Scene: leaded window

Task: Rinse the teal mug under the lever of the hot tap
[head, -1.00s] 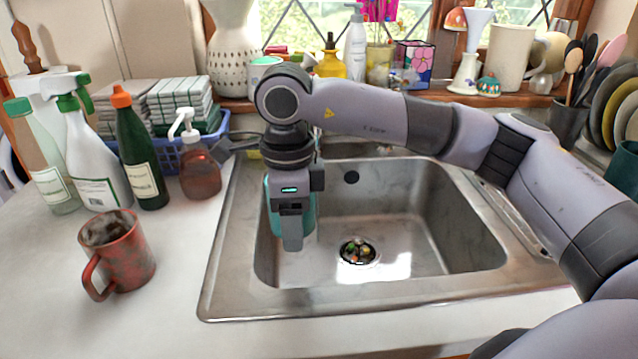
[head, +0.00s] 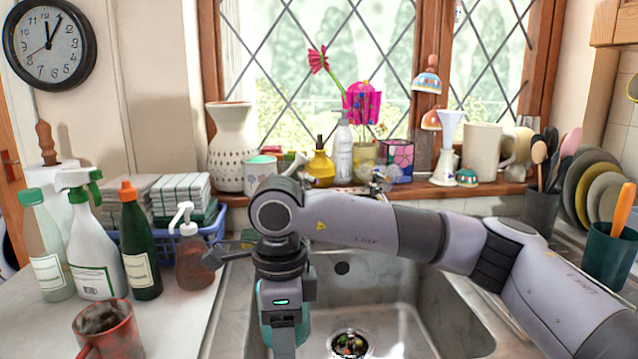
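The teal mug (head: 266,330) is in the head view at the left side of the sink (head: 390,320), mostly hidden behind my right gripper (head: 284,340). My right gripper points down and appears shut on the mug, holding it over the basin. The frame's bottom edge cuts off the lower part. A dark grey lever-like piece (head: 226,252) shows left of my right wrist, behind the sink. I cannot tell for certain if it is the hot tap's lever. My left gripper is not in view.
A stained red mug (head: 110,335) is on the counter in front. Vases and pots line the windowsill (head: 425,188). A teal utensil cup (head: 608,255) stands at right.

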